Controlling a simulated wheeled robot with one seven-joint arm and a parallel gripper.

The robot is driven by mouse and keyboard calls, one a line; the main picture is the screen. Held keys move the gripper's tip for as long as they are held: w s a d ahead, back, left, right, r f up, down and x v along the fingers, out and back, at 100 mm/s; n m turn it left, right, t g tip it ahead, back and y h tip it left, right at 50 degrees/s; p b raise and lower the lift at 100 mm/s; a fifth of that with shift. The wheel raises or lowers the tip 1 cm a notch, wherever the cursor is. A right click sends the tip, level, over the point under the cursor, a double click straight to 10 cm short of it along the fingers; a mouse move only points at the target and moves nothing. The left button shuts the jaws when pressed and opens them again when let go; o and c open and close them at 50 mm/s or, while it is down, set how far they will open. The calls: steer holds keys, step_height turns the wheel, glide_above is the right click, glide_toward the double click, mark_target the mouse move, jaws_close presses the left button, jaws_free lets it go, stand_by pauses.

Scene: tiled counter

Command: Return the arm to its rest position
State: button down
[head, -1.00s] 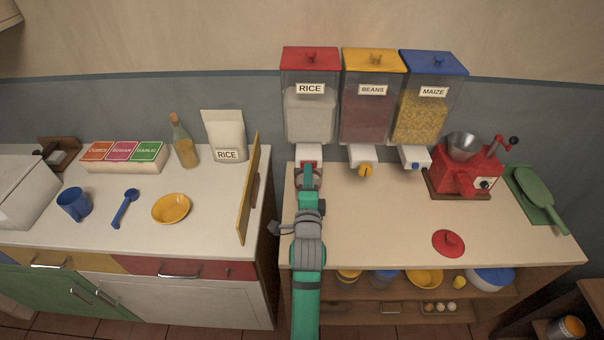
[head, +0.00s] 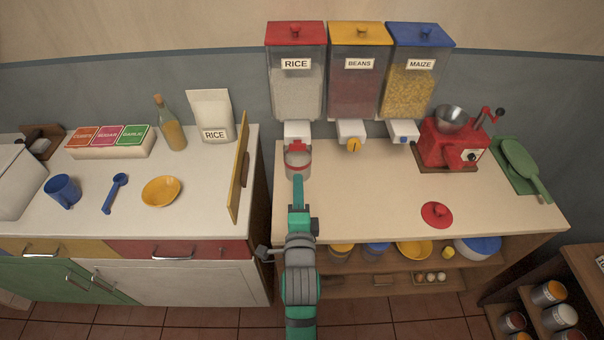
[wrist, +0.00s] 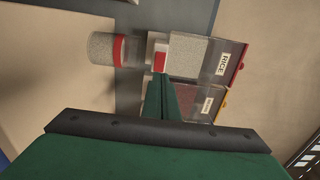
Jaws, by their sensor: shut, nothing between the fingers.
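My gripper (head: 297,183) is shut and empty, and my green arm reaches up from the bottom of the head view. The fingers also show closed together in the wrist view (wrist: 161,82). A clear jar with a red band (head: 298,164) stands on the counter under the rice dispenser (head: 296,88), just beyond my fingertips. In the wrist view the jar (wrist: 101,49) shows pale grain inside and lies apart from the fingers. The rice dispenser (wrist: 203,55) appears there sideways, with its red and white spout by the fingertips.
Beans (head: 357,88) and maize (head: 411,86) dispensers hang beside the rice. A red grinder (head: 450,145), red lid (head: 436,214) and green scoop (head: 523,166) are on the right. A yellow board (head: 238,182) stands upright left of my arm. The middle counter (head: 370,190) is clear.

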steer(key=shift+s+d, duration=0.15)
steer(key=shift+s, duration=0.6)
steer(key=s+d+f+n+g+h, duration=0.1)
steer(key=s+f+n, duration=0.4)
steer(key=s, duration=0.5)
steer(key=s+d+f+n, duration=0.1)
steer(key=s+f+n, duration=0.3)
steer(key=s+f, duration=0.4)
steer(key=s+d+r+n+g, duration=0.1)
steer(key=s+n, duration=0.7)
steer(key=s, duration=1.1)
steer(key=shift+d+r+g+h, duration=0.15)
steer(key=shift+g+h, duration=0.15)
